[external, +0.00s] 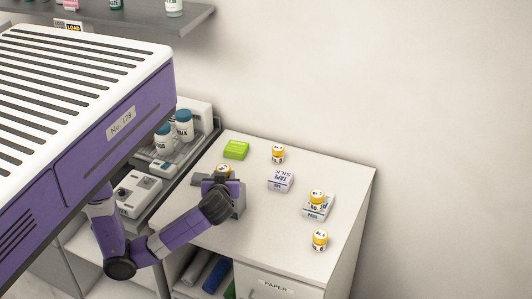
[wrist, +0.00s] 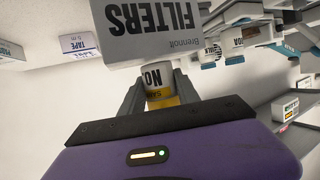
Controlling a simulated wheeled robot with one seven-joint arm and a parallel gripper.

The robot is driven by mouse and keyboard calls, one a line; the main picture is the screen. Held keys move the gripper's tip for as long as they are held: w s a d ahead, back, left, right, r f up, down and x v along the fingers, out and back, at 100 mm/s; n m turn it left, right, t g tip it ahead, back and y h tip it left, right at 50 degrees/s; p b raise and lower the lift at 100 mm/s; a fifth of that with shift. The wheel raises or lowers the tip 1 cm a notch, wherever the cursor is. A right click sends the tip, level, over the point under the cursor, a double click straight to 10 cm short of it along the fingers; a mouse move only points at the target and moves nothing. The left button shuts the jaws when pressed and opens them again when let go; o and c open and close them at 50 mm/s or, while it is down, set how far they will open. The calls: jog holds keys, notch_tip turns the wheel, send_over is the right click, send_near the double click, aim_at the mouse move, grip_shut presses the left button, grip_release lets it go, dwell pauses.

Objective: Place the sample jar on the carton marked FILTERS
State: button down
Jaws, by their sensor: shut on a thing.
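My gripper (wrist: 158,88) is shut on a sample jar (wrist: 160,96) with a yellow band and a white label. In the external view the orange-yellow top of the jar (external: 224,168) shows just beyond my gripper (external: 222,179); the rest is hidden. The grey carton marked FILTERS (wrist: 155,42) fills the top middle of the wrist view, upside down, right by the jar's end. I cannot tell whether they touch.
Similar jars stand at the back (external: 278,153), on a small grey-white carton (external: 317,212) and at the front right (external: 320,240). Trays of bottles (external: 184,124) lie left. The cabinet's front middle is clear.

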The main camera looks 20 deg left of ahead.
jog(key=shift+f, duration=0.2)
jog(key=shift+f, duration=0.15)
jog(key=c, duration=0.9)
grip_release()
jog(key=shift+r, duration=0.25)
jog(key=b+v, duration=0.1)
jog(key=v, duration=1.1)
